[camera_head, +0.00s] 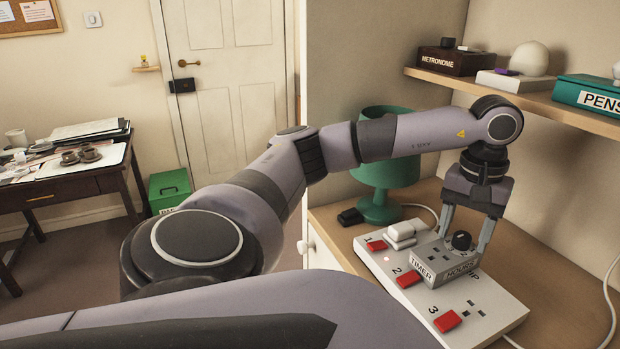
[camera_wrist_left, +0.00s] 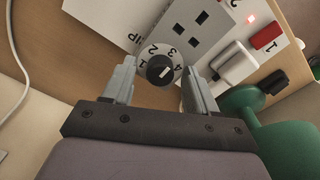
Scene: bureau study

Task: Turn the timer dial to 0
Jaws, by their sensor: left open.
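The timer dial (camera_head: 461,240) is a small black knob on the grey timer box (camera_head: 430,271) labelled TIMER and HOURS, which sits on a white power strip (camera_head: 485,329). In the left wrist view the dial (camera_wrist_left: 160,70) has a white mark, with numbers 1 to 4 around it; the 0 is not legible, and I cannot tell which number the mark points at. My left gripper (camera_head: 463,243) is open above the timer, pointing down, one finger on each side of the dial. In the wrist view its fingers (camera_wrist_left: 158,80) stand apart from the knob. My right gripper is not in view.
Red switches numbered 1 (camera_head: 376,245), 2 (camera_head: 408,279) and 3 (camera_head: 446,321) line the strip. A white plug (camera_head: 401,233) sits in it near socket 1. A green lamp (camera_head: 388,165) stands behind. A shelf (camera_head: 540,100) with boxes is above right.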

